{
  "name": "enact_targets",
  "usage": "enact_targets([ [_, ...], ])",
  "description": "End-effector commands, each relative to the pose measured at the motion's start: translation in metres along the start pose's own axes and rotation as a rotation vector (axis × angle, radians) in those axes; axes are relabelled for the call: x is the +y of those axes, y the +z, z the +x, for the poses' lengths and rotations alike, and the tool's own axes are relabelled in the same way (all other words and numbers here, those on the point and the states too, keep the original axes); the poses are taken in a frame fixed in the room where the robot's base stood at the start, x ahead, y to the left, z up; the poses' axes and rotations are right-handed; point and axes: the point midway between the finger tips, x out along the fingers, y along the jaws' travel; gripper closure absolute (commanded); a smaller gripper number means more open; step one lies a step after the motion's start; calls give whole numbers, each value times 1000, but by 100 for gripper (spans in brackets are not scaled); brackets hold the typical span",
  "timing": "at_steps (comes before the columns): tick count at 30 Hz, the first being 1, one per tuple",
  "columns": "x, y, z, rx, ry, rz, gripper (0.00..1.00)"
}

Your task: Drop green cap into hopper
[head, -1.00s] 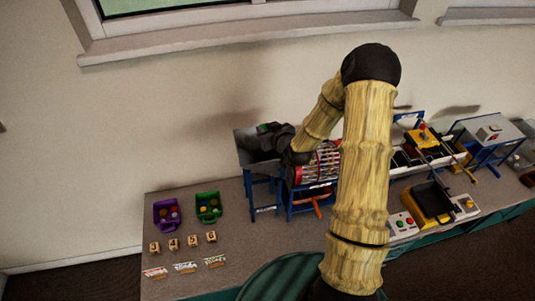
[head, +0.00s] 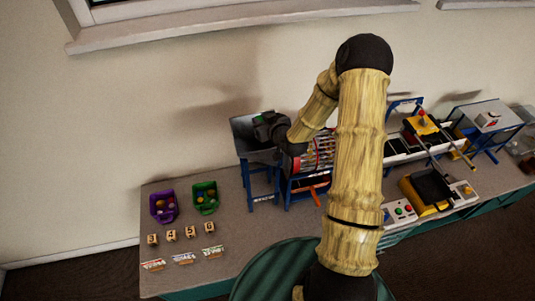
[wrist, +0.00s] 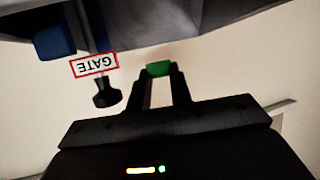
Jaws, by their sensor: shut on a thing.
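The green cap (wrist: 158,69) is held between the fingertips of my gripper (wrist: 157,78) in the wrist view. In the head view, the cap (head: 259,118) shows as a small green spot at the end of my dark gripper (head: 262,122). The grey hopper (head: 241,125) stands on blue legs at the left of the machine row. In the head view my gripper overlaps the hopper and hides part of it; its height above it cannot be told. A GATE label (wrist: 94,65) and black knob (wrist: 106,93) are left of the fingers in the wrist view.
A striped drum (head: 322,152) in a blue frame stands right of the hopper. Purple (head: 155,203) and green (head: 204,186) bins with small pieces, numbered blocks (head: 171,236) and cards (head: 183,258) are at left. More machines (head: 425,195) fill the right.

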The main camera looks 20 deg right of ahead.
Motion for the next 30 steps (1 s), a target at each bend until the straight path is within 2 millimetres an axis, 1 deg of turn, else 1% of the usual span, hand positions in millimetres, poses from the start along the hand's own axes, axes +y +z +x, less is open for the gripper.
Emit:
enact_targets([
  [1,-1,9,4,-2,-1,2,100],
  [6,-1,22,9,-1,-1,1,100],
  [9,0,26,11,0,-1,0,100],
  [17,0,26,11,0,-1,0,100],
  [18,0,26,11,0,-1,0,77],
  [20,0,26,11,0,-1,0,65],
  [21,0,26,11,0,-1,0,58],
  [22,0,26,11,0,-1,0,54],
  [30,0,26,10,0,-1,0,54],
])
